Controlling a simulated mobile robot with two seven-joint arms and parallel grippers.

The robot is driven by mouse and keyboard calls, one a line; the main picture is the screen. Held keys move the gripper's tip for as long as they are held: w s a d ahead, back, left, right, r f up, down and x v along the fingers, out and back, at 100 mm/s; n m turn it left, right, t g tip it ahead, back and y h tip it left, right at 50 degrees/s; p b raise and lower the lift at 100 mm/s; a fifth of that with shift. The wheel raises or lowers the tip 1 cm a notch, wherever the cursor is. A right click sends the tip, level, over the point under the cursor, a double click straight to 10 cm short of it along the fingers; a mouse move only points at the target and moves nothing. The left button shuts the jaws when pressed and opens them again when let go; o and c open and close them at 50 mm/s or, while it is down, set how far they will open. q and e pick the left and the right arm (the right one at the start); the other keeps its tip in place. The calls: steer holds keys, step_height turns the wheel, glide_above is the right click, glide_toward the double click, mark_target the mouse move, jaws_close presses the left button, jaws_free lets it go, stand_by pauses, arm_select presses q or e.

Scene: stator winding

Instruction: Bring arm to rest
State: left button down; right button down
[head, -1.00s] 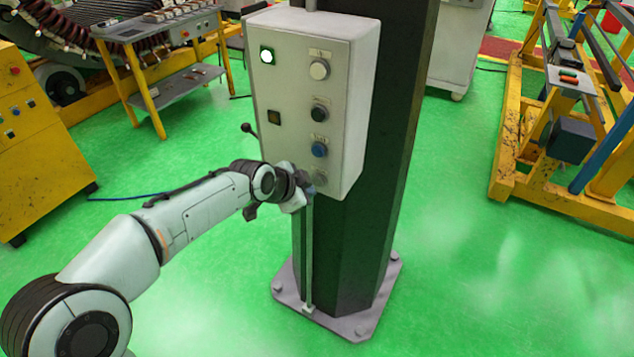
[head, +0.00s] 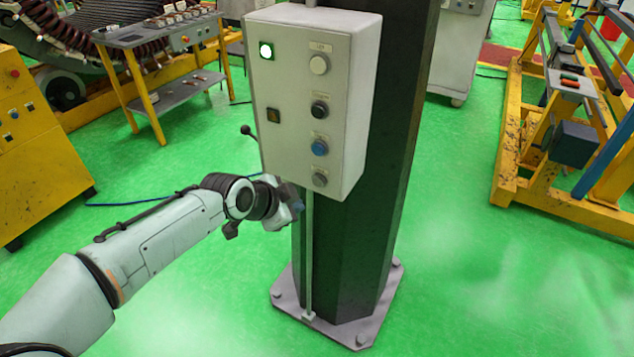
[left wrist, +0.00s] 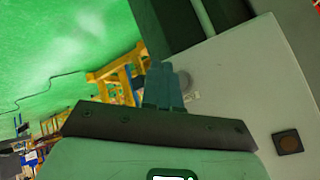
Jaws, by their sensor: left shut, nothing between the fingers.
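My left arm comes in from the left in the head view, and its gripper (head: 293,203) is at the lower left edge of the grey control box (head: 334,125), in front of the dark column (head: 395,150). The gripper is small and partly dark there. In the left wrist view the fingers (left wrist: 163,75) are together and empty, with the box face (left wrist: 235,80) close behind them. My right gripper is not in view.
The column stands on a bolted base plate (head: 343,325). A black-knobbed lever (head: 247,131) sticks out at the box's left. A grey table (head: 160,75) and yellow cabinet (head: 40,150) stand left, a yellow frame (head: 510,130) right. Green floor is clear between.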

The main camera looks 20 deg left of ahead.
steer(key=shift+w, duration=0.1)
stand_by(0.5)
